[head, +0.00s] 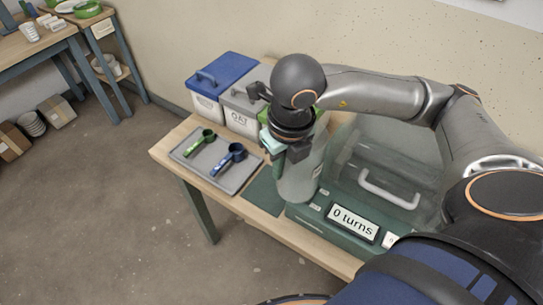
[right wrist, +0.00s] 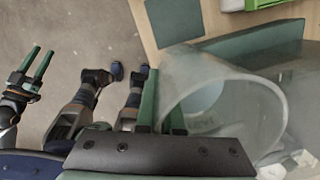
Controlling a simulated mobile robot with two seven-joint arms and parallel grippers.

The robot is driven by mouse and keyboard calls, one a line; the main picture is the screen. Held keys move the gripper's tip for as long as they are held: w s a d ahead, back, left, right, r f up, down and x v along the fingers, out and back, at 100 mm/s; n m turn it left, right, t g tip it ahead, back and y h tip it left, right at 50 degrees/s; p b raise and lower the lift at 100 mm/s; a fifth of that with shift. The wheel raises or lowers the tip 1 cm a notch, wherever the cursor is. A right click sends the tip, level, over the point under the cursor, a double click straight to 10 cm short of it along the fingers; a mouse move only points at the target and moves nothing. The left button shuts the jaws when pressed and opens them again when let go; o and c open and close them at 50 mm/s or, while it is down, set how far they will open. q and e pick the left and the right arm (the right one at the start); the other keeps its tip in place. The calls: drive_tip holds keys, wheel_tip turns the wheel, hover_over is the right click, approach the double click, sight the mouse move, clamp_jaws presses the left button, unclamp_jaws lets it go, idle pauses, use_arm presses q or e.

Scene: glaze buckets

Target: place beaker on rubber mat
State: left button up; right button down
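The beaker (head: 299,177) is a tall, clear, greyish vessel. In the head view it hangs below my right gripper (head: 285,140), upright or nearly so, overlapping the green machine's left end. In the right wrist view the beaker (right wrist: 235,95) shows its wide round rim, and the fingers of my right gripper (right wrist: 163,112) straddle its wall. The rubber mat (head: 262,194) is a flat dark green sheet left of the beaker, partly hidden in the head view. The mat (right wrist: 174,20) shows bare in the right wrist view. My left gripper (right wrist: 36,68) is empty with its fingers apart, away from the table.
A green machine (head: 300,212) with a "0 turns" display (head: 353,224) and clear cover is right of the mat. A grey tray (head: 224,182) with a green scoop (head: 199,142) and blue scoop (head: 228,160) lies left. Buckets with blue (head: 222,70) and grey lids stand behind.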

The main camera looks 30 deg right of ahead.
drive_tip(key=m, duration=0.7)
drive_tip(key=shift+s+d+r+h, duration=0.15)
drive_tip(key=shift+s+d+h, duration=0.1)
drive_tip(key=shift+s+h, duration=0.15)
drive_tip(key=m, duration=0.4)
drive_tip(key=shift+s+d+g, duration=0.15)
drive_tip(key=shift+s+g, duration=0.1)
drive_tip(key=shift+g, duration=0.05)
drive_tip(key=shift+d+m+h, duration=0.1)
drive_tip(key=shift+m+h, duration=0.2)
drive_tip(key=shift+m, duration=0.9)
drive_tip(key=shift+w+d+f, duration=0.25)
drive_tip(key=shift+w+f, duration=1.9)
drive_tip(key=shift+w, duration=0.1)
drive_tip(key=shift+w+d+f, duration=0.25)
drive_tip(key=shift+w+f, duration=1.9)
drive_tip(key=shift+w, duration=0.15)
drive_tip(key=shift+w+d+f, duration=0.25)
drive_tip(key=shift+w+f, duration=1.9)
drive_tip(key=shift+w, duration=0.1)
